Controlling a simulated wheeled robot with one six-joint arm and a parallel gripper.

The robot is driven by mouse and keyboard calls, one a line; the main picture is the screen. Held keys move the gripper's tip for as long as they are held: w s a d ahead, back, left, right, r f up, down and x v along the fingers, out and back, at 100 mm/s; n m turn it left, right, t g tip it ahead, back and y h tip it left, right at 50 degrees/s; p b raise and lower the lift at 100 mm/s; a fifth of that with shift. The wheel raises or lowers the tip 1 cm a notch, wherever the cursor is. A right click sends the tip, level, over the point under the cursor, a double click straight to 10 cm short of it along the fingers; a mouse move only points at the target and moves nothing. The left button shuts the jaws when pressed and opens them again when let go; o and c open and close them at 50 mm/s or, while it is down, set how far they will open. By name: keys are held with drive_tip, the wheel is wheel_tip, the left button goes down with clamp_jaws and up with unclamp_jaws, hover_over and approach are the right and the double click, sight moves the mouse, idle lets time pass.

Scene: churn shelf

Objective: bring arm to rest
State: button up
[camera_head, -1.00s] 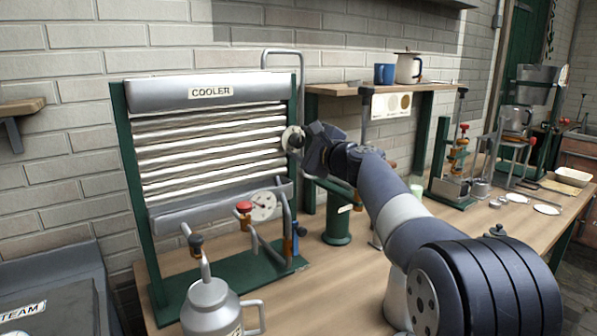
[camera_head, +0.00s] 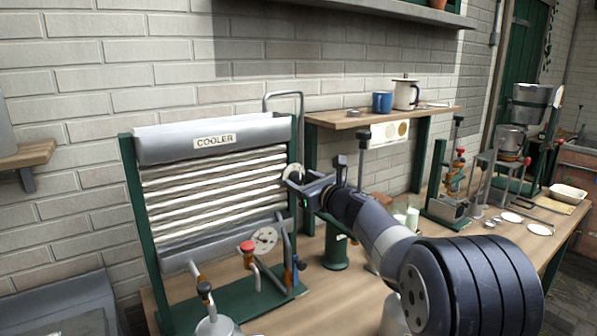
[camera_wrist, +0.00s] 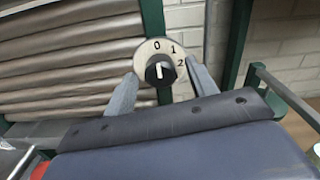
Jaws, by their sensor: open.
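My gripper (camera_head: 300,183) is at the right post of the cooler (camera_head: 213,140) in the head view, close to a round dial plate (camera_head: 296,171). In the wrist view the two open fingers (camera_wrist: 160,90) stand apart on either side of a black knob (camera_wrist: 160,70) on a white dial marked 0, 1 and 2. The knob's white pointer line is near the 0. The gripper holds nothing. My arm stretches from the lower right of the head view toward the cooler.
A gauge (camera_head: 265,240) and red knob (camera_head: 247,246) sit low on the cooler. A metal can (camera_head: 218,327) stands in front. Right are a green cylinder (camera_head: 335,252) and a raised wooden shelf (camera_head: 382,117) with blue mugs and a pot. Bare bench shows below the arm.

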drive_tip(key=m+p, duration=0.2)
drive_tip(key=p, duration=0.1)
drive_tip(key=shift+r+m, duration=0.15)
drive_tip(key=shift+m, duration=0.15)
drive_tip(key=shift+m+p, duration=0.5)
